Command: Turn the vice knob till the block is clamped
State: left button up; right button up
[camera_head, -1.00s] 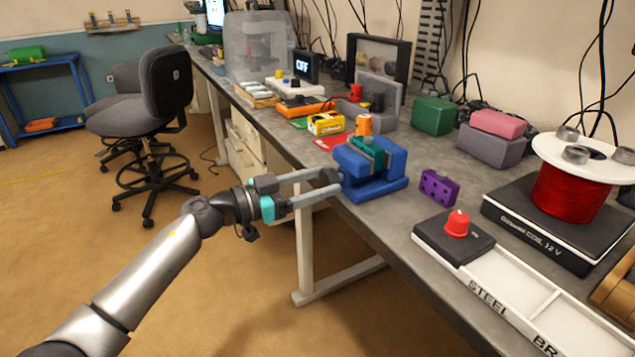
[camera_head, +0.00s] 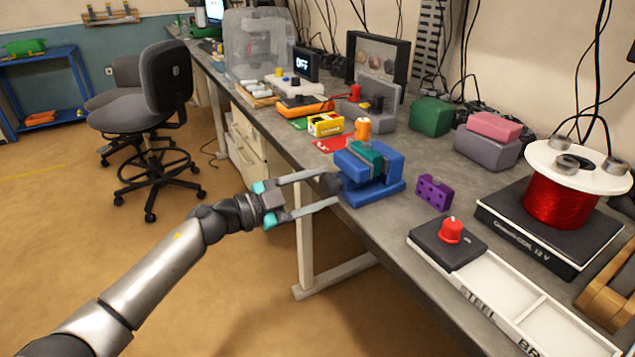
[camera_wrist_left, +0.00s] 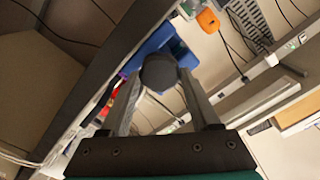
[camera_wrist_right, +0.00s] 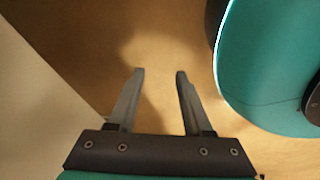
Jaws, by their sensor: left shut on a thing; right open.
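The blue vice (camera_head: 372,178) stands at the near edge of the grey bench, with a teal block (camera_head: 370,156) between its jaws. Whether the jaws press on the block cannot be told. The dark round vice knob (camera_head: 328,184) sticks out over the bench edge. My left gripper (camera_head: 325,189) is shut on the knob, one finger on each side. In the left wrist view the knob (camera_wrist_left: 158,72) sits between the fingertips, with the blue vice (camera_wrist_left: 172,44) behind it. My right gripper (camera_wrist_right: 160,72) is open and empty over the floor, seen only in its own wrist view.
A purple block with holes (camera_head: 433,192) lies right of the vice. A black box with a red knob (camera_head: 450,232) and a white tray (camera_head: 497,287) stand nearer. An orange cylinder (camera_head: 362,128) and a yellow box (camera_head: 325,124) are behind the vice.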

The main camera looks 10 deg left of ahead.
pick_arm(q)
jog(key=m, duration=0.6)
jog(key=shift+f+m, duration=0.15)
jog(key=shift+m, duration=0.15)
jog(key=m, duration=0.2)
jog(key=shift+m+b, duration=0.3)
jog(key=shift+b, duration=0.05)
jog(key=shift+m+b, duration=0.45)
jog(key=shift+m, duration=1.15)
pick_arm(e)
jog(key=w+a, duration=0.2)
jog(key=shift+w+r, duration=0.25)
jog(key=shift+w, duration=0.05)
pick_arm(q)
jog(key=o, duration=1.4)
jog(key=shift+c, duration=0.2)
